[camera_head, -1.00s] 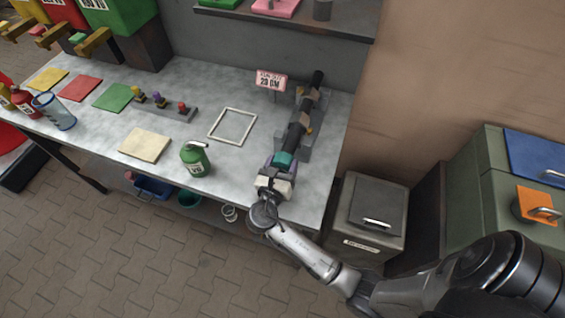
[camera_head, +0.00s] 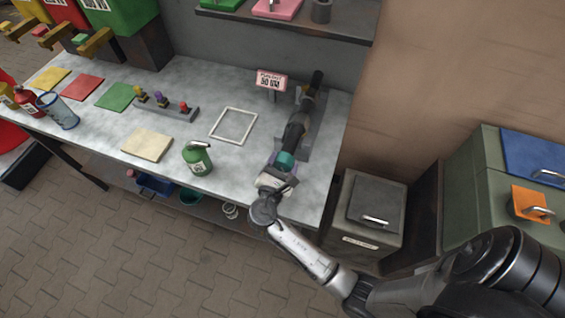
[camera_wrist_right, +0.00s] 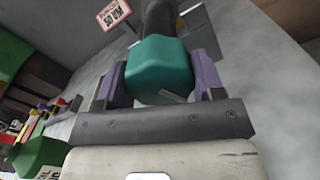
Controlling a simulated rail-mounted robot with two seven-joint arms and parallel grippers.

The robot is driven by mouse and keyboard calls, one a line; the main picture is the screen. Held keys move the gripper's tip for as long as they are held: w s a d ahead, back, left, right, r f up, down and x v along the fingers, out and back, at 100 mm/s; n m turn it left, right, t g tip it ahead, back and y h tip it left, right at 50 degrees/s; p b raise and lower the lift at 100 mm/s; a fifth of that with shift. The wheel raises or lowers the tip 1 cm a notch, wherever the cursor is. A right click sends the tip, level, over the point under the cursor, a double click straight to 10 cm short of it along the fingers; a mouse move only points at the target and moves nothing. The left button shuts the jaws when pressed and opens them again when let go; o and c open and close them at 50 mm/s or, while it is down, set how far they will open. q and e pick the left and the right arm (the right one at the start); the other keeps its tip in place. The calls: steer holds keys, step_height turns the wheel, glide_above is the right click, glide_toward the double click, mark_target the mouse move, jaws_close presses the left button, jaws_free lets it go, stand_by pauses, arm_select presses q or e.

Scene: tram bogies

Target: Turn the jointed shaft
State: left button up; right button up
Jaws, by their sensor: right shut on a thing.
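The jointed shaft (camera_head: 297,126) is a dark rod lying along the right end of the grey workbench, in a grey stand (camera_head: 318,128). Its near end is a teal block, which shows large in the right wrist view (camera_wrist_right: 158,70). My right gripper (camera_head: 281,169) is at this end, its purple fingers on either side of the teal block and shut on it. The gripper is tilted. The fingers partly hide the block in the head view. A small sign (camera_head: 271,80) with red edges stands left of the shaft's far half. My left gripper is not in view.
A green canister (camera_head: 197,159), a white square frame (camera_head: 233,125) and a beige mat (camera_head: 147,145) lie to the left on the bench. A grey lidded bin (camera_head: 366,218) stands to the right below the bench edge. A shelf (camera_head: 290,20) overhangs the back.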

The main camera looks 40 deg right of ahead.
stand_by(0.4)
steer(key=o, duration=0.9)
steer(key=shift+a, duration=0.1)
steer(key=shift+v, duration=3.7)
